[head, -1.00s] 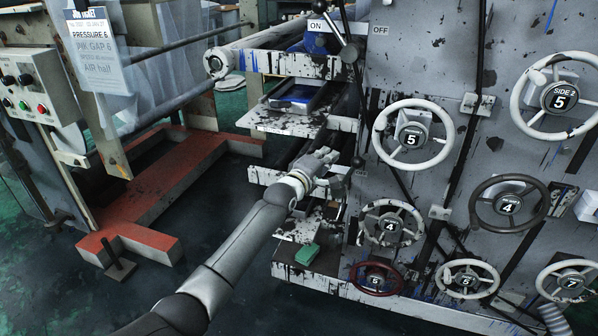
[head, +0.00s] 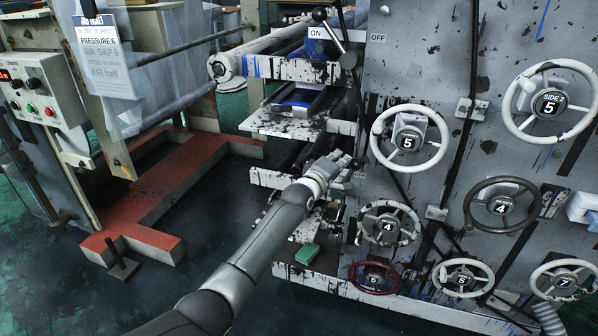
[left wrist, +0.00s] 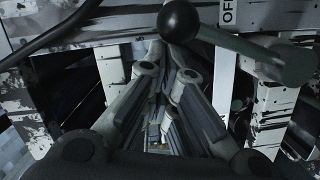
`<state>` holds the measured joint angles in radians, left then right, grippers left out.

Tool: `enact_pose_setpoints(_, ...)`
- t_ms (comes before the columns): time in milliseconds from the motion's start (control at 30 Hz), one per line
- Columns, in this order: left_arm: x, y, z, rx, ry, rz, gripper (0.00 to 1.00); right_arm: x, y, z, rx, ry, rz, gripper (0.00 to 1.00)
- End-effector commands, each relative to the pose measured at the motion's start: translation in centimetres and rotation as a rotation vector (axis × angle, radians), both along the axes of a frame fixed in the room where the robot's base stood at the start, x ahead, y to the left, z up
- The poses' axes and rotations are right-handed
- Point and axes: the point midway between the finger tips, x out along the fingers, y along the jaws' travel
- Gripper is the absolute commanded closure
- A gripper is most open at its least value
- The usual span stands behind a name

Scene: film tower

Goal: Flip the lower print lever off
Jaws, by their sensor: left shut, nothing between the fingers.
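The lower print lever has a black ball knob (left wrist: 182,20) and a grey arm ending at a rounded hub (left wrist: 285,62) in the left wrist view. An OFF label (left wrist: 228,12) shows behind the arm. In the head view only its dark hub (head: 358,162) shows, and my gripper hides most of the lever. My left gripper (head: 338,161) is at this lever, shut and empty. In the left wrist view its fingertips (left wrist: 168,55) are close below the knob; I cannot tell whether they touch. My right gripper is not in view.
The upper lever (head: 335,38) tilts toward the ON label (head: 316,32), with OFF (head: 378,38) to its right. Several handwheels, such as the white number 5 wheel (head: 408,143), stick out at right. A green block (head: 307,253) lies below. A red floor frame (head: 150,238) stands at left.

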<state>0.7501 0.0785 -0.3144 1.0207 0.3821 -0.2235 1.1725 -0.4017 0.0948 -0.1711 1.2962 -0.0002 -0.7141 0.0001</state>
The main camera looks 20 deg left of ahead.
Motion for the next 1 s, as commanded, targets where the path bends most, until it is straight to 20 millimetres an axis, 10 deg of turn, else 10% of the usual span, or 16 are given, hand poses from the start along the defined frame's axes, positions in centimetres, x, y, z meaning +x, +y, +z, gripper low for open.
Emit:
enact_pose_setpoints(467, -0.6, -0.2, -0.2, -0.002, 0.002, -0.005, 1.0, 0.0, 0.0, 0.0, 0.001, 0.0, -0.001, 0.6)
enact_pose_setpoints(1000, -6.2, 1.5, 0.3, -0.001, 0.001, -0.001, 1.0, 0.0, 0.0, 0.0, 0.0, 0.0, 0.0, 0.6)
